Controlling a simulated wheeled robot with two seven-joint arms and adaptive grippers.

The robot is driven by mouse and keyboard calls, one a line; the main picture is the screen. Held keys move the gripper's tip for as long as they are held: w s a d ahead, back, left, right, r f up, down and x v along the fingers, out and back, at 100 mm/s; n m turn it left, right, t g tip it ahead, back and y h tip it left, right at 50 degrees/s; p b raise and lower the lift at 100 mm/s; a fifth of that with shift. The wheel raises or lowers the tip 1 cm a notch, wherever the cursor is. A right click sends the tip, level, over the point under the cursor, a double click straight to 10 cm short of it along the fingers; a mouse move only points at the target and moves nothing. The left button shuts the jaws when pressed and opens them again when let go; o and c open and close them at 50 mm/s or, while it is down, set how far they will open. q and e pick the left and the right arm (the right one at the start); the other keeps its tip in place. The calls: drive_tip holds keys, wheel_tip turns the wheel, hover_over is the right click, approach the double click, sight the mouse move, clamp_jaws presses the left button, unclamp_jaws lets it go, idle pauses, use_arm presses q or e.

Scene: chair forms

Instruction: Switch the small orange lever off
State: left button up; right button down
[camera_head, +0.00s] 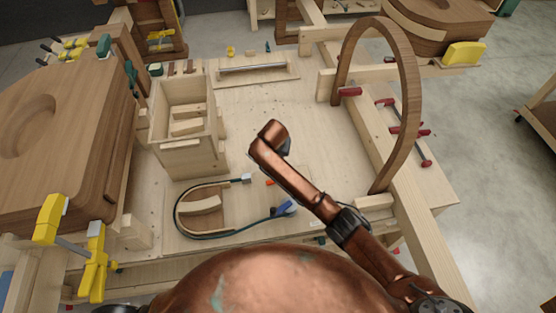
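A small orange piece (270,183) that looks like the lever lies low on the pale wooden bench, just left of my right arm. It is too small to tell its position. No contact with the orange piece is visible. My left gripper is not in view.
A curved black strip (177,216) and a blue-handled piece (284,208) lie near the orange piece. An open wooden box (185,155) stands left. A tall wooden arch (411,100) stands right. Yellow clamps (94,262) hold the left block. The bench centre is mostly bare.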

drive_tip(key=shift+v, duration=1.55)
